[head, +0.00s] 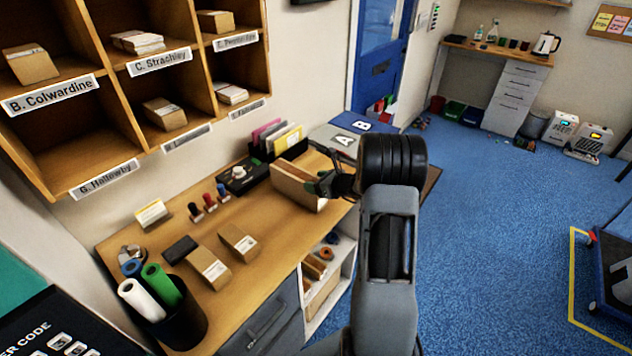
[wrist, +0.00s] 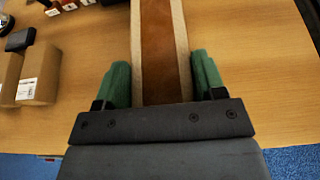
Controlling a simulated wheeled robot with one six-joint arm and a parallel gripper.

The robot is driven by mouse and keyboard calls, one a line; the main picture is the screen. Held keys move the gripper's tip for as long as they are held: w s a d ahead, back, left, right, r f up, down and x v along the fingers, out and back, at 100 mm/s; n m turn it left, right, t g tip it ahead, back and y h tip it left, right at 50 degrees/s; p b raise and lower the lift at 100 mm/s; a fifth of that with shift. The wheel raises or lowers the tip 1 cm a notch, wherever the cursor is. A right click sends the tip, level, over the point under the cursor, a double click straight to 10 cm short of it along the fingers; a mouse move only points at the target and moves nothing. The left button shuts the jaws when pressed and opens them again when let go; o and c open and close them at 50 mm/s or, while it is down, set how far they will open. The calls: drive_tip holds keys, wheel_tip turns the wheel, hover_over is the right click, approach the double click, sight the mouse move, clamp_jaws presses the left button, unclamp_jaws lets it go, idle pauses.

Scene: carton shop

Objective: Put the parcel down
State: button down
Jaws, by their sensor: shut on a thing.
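A flat brown parcel (head: 296,190) with paler edges is near the right end of the wooden desk (head: 265,240). My gripper (head: 322,186) is at its right side in the head view, partly hidden by my arm. In the wrist view, my gripper's green fingers (wrist: 162,88) are shut on the parcel (wrist: 160,45), one on each side. The parcel is over the desk top (wrist: 240,75); whether it touches the wood I cannot tell.
Two small cartons (head: 211,267) (head: 239,240) and a black block (head: 180,249) lie on the desk's left half. Stamps (head: 209,202), a file holder (head: 283,146) and a pot of rolls (head: 180,325) stand around. Labelled pigeonholes (head: 130,90) hang above. Bare wood lies between cartons and parcel.

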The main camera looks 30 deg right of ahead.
drive_tip(key=c, duration=0.6)
unclamp_jaws()
drive_tip(key=shift+f, duration=0.15)
drive_tip(key=shift+c, duration=0.2)
drive_tip(key=o, duration=0.4)
drive_tip(key=shift+o, duration=0.2)
drive_tip(key=shift+s, duration=0.1)
